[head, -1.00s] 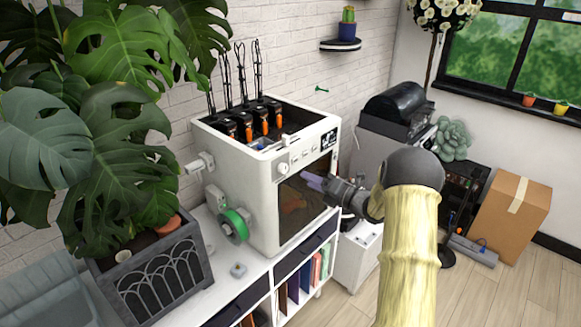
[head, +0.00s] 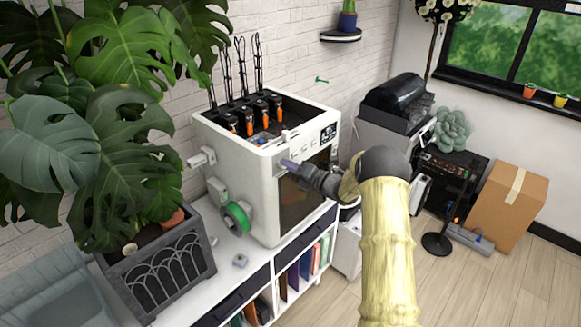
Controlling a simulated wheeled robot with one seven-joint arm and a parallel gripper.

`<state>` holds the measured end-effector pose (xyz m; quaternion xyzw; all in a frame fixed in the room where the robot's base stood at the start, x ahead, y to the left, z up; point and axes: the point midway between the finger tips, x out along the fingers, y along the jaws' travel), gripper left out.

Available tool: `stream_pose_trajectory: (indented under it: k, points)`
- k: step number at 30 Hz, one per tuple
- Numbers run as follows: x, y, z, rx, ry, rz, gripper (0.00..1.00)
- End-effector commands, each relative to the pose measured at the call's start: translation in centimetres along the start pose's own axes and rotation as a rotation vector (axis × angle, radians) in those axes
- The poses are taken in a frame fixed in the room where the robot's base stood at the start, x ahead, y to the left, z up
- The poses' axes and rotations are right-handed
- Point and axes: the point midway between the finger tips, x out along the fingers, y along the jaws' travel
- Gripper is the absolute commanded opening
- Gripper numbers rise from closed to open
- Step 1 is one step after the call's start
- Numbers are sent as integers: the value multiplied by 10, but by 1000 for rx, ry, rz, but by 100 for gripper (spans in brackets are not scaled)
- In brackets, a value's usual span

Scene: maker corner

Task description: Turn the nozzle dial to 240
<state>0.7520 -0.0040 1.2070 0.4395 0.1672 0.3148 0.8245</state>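The white 3D printer (head: 258,200) stands on the white shelf unit, with a row of small controls (head: 303,148) and a dark display (head: 328,133) along its upper front edge. My gripper (head: 287,164) has its pale purple fingertips at the left end of this control row, in front of the panel. The round dial at that end is hidden behind the fingertips. I cannot tell whether they touch it, or whether they are open or shut. The dial's markings and the display's text are too small to read.
A green filament spool (head: 236,219) hangs on the printer's left side. A large plant in a grey planter (head: 165,275) stands to the left. A small grey object (head: 240,260) lies on the shelf top. A cardboard box (head: 508,205) stands on the floor at right.

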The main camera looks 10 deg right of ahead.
Motion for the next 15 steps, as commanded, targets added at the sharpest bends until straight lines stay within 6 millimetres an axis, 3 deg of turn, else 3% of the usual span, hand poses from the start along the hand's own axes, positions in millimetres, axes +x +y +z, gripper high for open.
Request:
stream_pose_trajectory:
  k: [1, 3, 15]
  points:
    - [0, 0, 0, 0, 0, -1, 16]
    - [0, 0, 0, 0, 0, -2, 7]
    - [0, -3, -2, 48, -3, 3, 7]
